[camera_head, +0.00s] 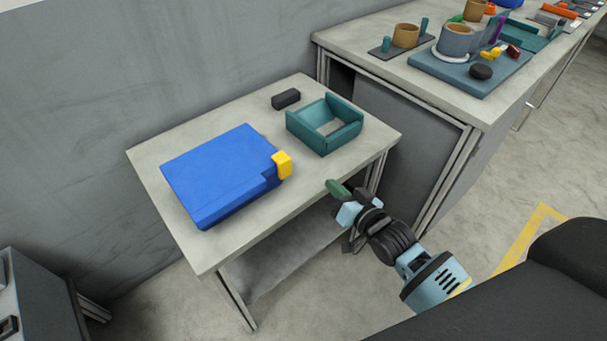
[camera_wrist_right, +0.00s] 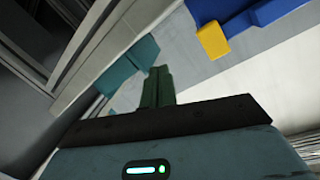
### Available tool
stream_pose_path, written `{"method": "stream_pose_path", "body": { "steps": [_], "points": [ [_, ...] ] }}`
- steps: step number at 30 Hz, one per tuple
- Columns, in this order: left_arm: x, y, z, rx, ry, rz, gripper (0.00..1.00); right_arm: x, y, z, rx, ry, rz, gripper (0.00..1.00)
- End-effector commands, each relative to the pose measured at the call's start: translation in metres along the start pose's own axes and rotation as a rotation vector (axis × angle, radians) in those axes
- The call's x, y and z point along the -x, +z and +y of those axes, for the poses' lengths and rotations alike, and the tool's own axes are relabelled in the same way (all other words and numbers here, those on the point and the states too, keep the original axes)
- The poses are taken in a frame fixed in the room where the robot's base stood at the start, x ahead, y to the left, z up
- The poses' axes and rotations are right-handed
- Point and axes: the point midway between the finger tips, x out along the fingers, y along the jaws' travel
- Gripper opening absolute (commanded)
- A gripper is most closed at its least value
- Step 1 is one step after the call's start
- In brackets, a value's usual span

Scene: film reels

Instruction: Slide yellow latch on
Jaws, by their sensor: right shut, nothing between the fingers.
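The yellow latch (camera_head: 282,164) sits at the right front corner of a flat blue case (camera_head: 220,170) on the small table. It touches the case's edge. In the right wrist view the yellow latch (camera_wrist_right: 213,41) and part of the blue case (camera_wrist_right: 245,14) show at the upper right. My right gripper (camera_head: 332,186) is off the table's right front edge, to the right of the latch and apart from it. Its green fingers (camera_wrist_right: 158,86) are together and empty. My left gripper is not in view.
A teal open frame (camera_head: 340,138) and a small black block (camera_head: 286,99) lie behind the latch on the table (camera_head: 210,258). A second table with cups, pegs and trays (camera_head: 470,75) stands at the back right. The table front is bare.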

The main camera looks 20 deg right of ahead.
Motion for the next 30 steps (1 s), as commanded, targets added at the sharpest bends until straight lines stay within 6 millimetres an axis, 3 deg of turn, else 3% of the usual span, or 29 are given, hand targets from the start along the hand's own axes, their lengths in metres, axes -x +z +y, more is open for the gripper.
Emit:
{"method": "stream_pose_path", "body": {
  "steps": [4, 11, 21, 30],
  "points": [
    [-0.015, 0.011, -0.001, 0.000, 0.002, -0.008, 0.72, -0.002, 0.011, 0.028, -0.220, 0.027, -0.049, 0.00],
    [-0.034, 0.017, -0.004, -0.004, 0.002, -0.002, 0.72, -0.003, 0.012, 0.044, -0.552, -0.008, -0.125, 0.00],
    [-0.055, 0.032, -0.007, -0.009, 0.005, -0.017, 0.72, 0.004, -0.011, 0.034, -0.962, -0.207, -0.229, 0.00],
    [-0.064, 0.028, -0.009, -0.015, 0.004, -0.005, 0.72, 0.011, -0.029, 0.023, -1.084, -0.314, -0.262, 0.00]
  ]
}}
